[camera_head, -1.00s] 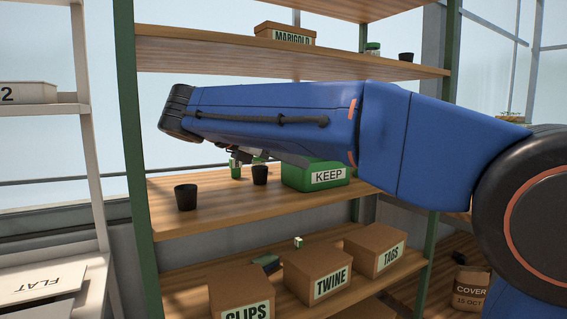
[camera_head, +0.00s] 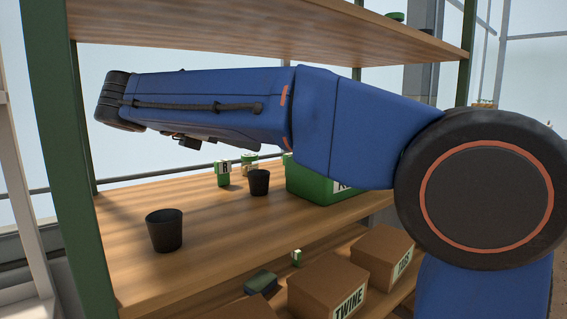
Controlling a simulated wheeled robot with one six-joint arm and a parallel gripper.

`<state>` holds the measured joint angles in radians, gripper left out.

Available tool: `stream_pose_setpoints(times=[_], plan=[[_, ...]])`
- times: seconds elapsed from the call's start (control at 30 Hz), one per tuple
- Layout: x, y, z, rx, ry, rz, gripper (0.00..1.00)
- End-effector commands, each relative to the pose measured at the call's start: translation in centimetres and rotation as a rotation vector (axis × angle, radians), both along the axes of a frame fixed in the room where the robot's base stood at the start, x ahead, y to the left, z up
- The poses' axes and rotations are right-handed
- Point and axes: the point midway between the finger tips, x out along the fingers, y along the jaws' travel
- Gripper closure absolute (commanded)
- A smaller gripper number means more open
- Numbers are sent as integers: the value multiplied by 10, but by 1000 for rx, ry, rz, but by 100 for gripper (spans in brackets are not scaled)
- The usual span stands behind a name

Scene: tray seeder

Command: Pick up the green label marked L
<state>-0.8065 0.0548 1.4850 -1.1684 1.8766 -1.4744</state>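I cannot make out a green label marked L. A small green and white item (camera_head: 223,173) stands on the middle shelf, with a dark letter that looks like R or B. Another green and white item (camera_head: 250,162) stands behind it, partly hidden. A third small one (camera_head: 297,258) is on the lower shelf behind the boxes; its mark is too small to read. My blue arm stretches across the view above the middle shelf. A small dark part shows under it and may belong to my gripper; its fingers are hidden.
Black cups stand on the middle shelf (camera_head: 140,275), one at the front left (camera_head: 164,231) and one farther back (camera_head: 259,182). A green bin (camera_head: 315,186) sits to their right, partly behind my arm. Below are cardboard boxes marked TWINE (camera_head: 325,283) and TAGS (camera_head: 384,254). A green post (camera_head: 55,150) stands left.

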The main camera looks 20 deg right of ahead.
Motion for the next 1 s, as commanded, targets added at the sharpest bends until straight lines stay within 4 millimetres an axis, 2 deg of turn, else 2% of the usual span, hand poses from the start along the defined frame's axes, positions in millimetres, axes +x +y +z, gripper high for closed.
stream_pose_setpoints(times=[0.53, 1.0], plan=[[39, -78, -36, -1, 1, -4, 62], [52, -106, -49, -1, 1, -3, 62]])
